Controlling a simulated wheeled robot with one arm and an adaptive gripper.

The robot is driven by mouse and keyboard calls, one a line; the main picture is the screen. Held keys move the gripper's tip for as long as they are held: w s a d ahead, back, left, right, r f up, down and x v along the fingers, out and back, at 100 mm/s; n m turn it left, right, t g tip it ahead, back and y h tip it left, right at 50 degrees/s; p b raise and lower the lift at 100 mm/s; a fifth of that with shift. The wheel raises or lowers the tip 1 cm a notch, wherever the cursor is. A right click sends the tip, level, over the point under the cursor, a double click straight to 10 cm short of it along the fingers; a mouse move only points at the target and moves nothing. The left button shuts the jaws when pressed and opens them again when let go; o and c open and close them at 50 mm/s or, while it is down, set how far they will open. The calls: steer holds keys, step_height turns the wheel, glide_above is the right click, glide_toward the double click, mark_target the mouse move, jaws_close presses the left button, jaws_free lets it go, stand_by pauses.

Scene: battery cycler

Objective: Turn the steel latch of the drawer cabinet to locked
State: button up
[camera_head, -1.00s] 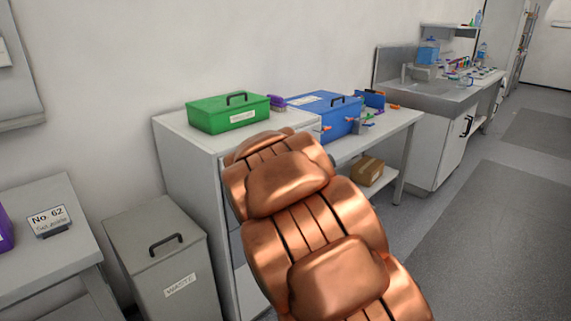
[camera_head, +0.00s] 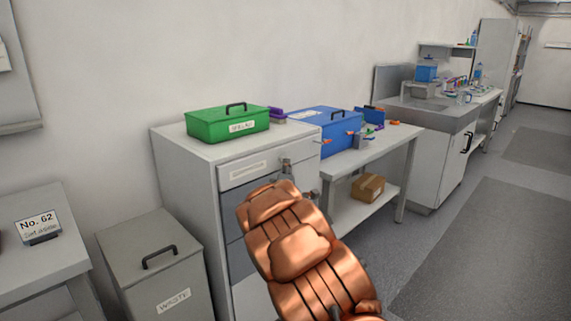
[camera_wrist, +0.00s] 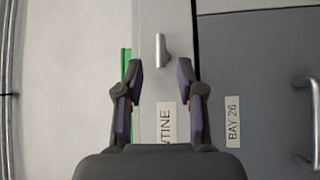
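The drawer cabinet (camera_head: 187,175) is light grey with darker drawer fronts, standing mid-left in the head view. The small steel latch (camera_wrist: 161,50) shows in the wrist view on the cabinet's pale top strip. Its bar runs lengthwise up and down in that picture. My gripper (camera_wrist: 160,68) is open and empty, with a dark finger on each side and the latch just beyond, between the fingertip lines. I see no contact. In the head view my copper arm covers the lower right of the cabinet front.
A green box (camera_head: 228,125) sits on the cabinet top. A blue box (camera_head: 325,130) and small tools stand on the bench at right. A waste bin (camera_head: 155,255) stands left of the cabinet. A drawer handle (camera_wrist: 314,122) shows in the wrist view. Open floor lies to the right.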

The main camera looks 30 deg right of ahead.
steer(key=shift+x, duration=2.55)
jaws_close()
